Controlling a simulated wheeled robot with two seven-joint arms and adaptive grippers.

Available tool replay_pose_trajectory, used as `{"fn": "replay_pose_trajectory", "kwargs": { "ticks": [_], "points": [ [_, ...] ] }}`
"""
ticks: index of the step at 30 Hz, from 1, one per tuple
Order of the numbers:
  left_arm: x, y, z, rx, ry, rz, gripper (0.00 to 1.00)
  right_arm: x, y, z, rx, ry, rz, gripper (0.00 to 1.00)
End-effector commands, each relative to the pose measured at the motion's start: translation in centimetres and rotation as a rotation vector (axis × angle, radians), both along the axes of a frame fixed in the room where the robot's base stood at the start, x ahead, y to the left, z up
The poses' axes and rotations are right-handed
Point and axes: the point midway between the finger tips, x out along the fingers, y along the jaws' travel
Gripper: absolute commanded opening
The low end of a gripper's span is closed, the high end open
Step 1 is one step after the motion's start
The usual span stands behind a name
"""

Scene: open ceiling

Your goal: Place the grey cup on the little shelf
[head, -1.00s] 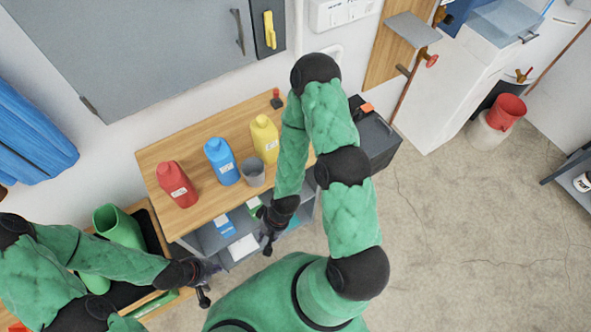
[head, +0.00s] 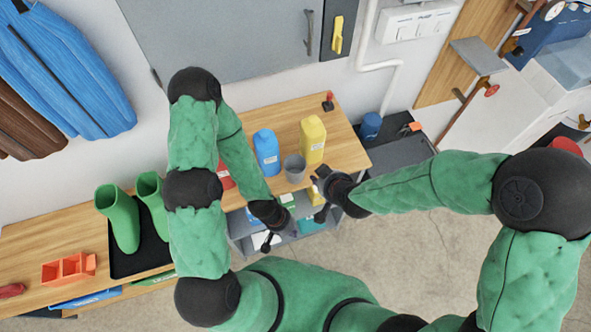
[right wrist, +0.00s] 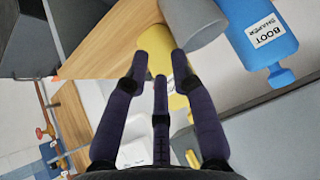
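The grey cup (head: 295,168) stands upright near the front edge of the wooden worktop, in front of the yellow bottle. In the right wrist view the cup (right wrist: 192,25) is at the top, just beyond the fingertips. A small grey shelf (head: 478,55) is fixed to the wooden wall panel at the upper right. My right gripper (head: 320,198) is open and empty at the worktop's front edge, slightly right of and nearer than the cup, apart from it. My left gripper (head: 278,241) looks open and empty, below the worktop's front edge.
Blue (head: 266,153) and yellow (head: 312,140) bottles stand close behind the cup; a red bottle (head: 225,178) is partly hidden by my left arm. The worktop (head: 345,150) has room on its right. A dark box (head: 405,158) stands right of it. Green boots (head: 118,218) are at the left.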

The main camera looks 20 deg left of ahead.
Motion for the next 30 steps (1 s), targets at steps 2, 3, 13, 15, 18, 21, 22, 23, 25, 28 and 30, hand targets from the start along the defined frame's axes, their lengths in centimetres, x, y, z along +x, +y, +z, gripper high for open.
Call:
{"fn": "replay_pose_trajectory", "kwargs": {
  "ticks": [2, 3, 13, 15, 18, 21, 22, 23, 25, 28, 30],
  "points": [
    [0.0, 0.0, 0.1, 0.0, 0.0, 0.0, 0.0, -0.1, 0.9, 1.3, 0.002, -0.037, 0.025, 0.26],
    [0.0, 0.0, 0.1, 0.0, 0.0, 0.0, 0.0, -0.1, 1.2, 1.7, 0.003, -0.049, 0.034, 0.26],
    [0.0, 0.0, -1.1, 0.0, 0.0, 0.0, 0.0, 1.8, 3.1, -0.4, 0.002, -0.067, 0.045, 0.26],
    [0.0, 0.0, -1.3, 0.0, 0.0, 0.0, 0.0, 2.3, 3.5, -1.0, 0.002, -0.067, 0.045, 0.26],
    [0.0, 0.0, -1.5, 0.0, 0.0, 0.0, 0.0, 2.8, 3.9, -1.6, 0.002, -0.066, 0.044, 0.26],
    [0.0, 0.0, -1.6, 0.0, 0.0, 0.0, 0.0, 3.1, 4.1, -1.8, 0.003, -0.067, 0.044, 0.26],
    [0.0, 0.0, -1.7, 0.0, 0.0, 0.0, 0.0, 3.2, 4.1, -1.9, 0.003, -0.067, 0.044, 0.26],
    [0.0, 0.0, -1.7, 0.0, 0.0, 0.0, 0.0, 3.3, 4.2, -2.1, 0.002, -0.066, 0.044, 0.26],
    [0.0, 0.0, -2.0, 0.0, 0.0, 0.0, 0.0, 3.7, 4.5, -2.6, 0.002, -0.066, 0.044, 0.26],
    [0.0, 0.0, -2.7, 0.0, 0.0, 0.0, 0.0, 4.6, 5.1, -3.6, 0.002, -0.065, 0.045, 0.26],
    [0.0, 0.0, -3.0, 0.0, 0.0, 0.0, 0.0, 5.3, 5.5, -4.2, 0.002, -0.065, 0.045, 0.26]
  ]
}}
